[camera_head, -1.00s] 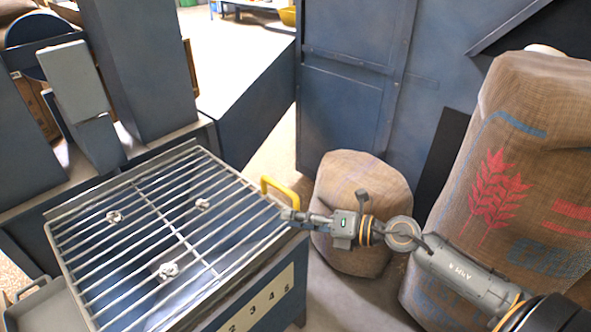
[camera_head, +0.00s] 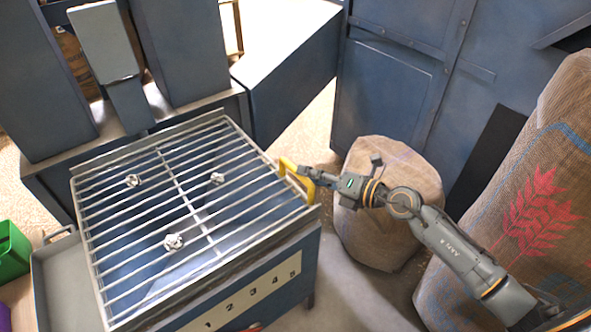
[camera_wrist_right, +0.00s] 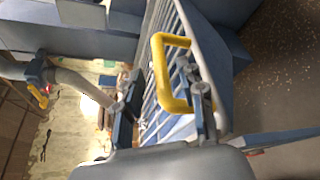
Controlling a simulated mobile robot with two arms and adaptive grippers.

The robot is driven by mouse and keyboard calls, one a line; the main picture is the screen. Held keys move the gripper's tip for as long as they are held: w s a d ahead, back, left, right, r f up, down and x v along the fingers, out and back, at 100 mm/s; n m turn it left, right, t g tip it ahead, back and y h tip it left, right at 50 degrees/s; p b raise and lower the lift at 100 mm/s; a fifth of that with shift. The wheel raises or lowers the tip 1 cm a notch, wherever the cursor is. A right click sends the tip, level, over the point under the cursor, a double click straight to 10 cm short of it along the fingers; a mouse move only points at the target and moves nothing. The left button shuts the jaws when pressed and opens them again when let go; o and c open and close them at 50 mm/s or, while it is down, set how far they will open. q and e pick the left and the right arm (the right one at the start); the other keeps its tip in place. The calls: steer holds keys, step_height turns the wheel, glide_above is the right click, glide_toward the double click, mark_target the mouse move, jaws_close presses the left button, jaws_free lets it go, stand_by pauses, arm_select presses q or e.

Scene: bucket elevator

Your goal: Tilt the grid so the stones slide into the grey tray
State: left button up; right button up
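The metal grid (camera_head: 190,208) lies flat on top of the blue box. Three pale stones rest on it: one at the left (camera_head: 132,180), one toward the back right (camera_head: 217,178) and one nearer the front (camera_head: 174,242). A yellow handle (camera_head: 290,167) stands on the grid's right edge. The grey tray (camera_head: 66,285) is at the left of the box, and no stones show in it. My right gripper (camera_head: 304,172) is at the handle. In the right wrist view its fingers are apart, with the yellow handle (camera_wrist_right: 159,70) partly between them. My left gripper is out of view.
Burlap sacks, a small one (camera_head: 385,225) and a large one (camera_head: 525,220), stand to the right, close to my right arm. A green bin (camera_head: 12,252) is at the far left. Blue machinery (camera_head: 180,50) stands behind the grid.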

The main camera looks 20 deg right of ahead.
mark_target(295, 168)
steer(key=x, duration=0.5)
steer(key=shift+w+f, duration=0.1)
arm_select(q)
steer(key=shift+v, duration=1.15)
arm_select(e)
jaws_close()
